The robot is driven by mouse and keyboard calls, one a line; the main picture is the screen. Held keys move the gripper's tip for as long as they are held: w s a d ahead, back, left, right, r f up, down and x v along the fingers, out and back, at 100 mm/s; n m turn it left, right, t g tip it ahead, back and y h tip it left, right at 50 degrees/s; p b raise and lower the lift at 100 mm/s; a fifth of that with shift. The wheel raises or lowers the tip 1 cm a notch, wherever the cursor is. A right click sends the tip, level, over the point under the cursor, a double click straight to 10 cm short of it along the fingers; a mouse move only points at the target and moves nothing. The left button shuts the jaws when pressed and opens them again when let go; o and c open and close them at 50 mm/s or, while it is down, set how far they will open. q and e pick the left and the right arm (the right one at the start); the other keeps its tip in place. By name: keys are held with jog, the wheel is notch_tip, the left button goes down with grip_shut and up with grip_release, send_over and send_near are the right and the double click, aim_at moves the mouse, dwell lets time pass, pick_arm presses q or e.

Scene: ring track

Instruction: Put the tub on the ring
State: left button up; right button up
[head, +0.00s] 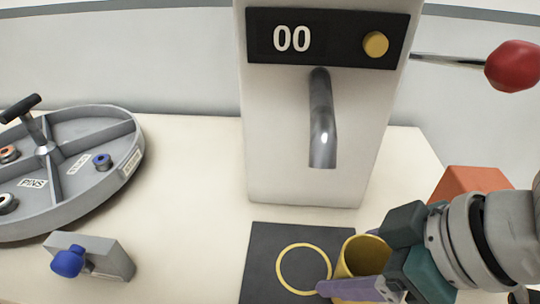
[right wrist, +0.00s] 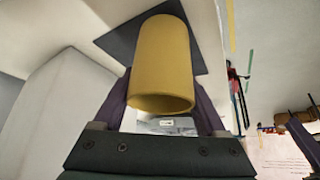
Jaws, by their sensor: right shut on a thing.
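The yellow tub (head: 366,254) is at the right part of the dark mat in the head view, just right of the yellow ring (head: 279,265). It also fills the middle of the right wrist view (right wrist: 160,55). My right gripper (head: 352,280) is shut on the tub, with a purple finger on either side of it in the right wrist view. The tub overlaps the mat's right edge in the head view; I cannot tell whether it touches the mat. The ring is a bare outline with nothing inside it. My left gripper is not in view.
A white dispenser (head: 300,130) with a metal spout (head: 321,120) and a "00" display stands behind the mat (head: 262,240). A red-knobbed lever (head: 512,66) sticks out at its right. An orange block (head: 470,183) is behind my right arm. A grey divided turntable (head: 110,125) and blue-knobbed block (head: 105,255) are at left.

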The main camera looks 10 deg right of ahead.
jog(key=w+a, duration=0.2)
jog(key=w, duration=0.1)
jog(key=shift+a, duration=0.25)
jog(key=w+a, duration=0.2)
jog(key=w, duration=0.1)
jog(key=shift+a, duration=0.3)
jog(key=shift+s+d+f+b, duration=0.15)
jog(key=shift+f+b, duration=0.15)
jog(key=shift+f, duration=0.35)
jog(key=shift+s+f, duration=0.1)
jog(key=shift+f, duration=0.05)
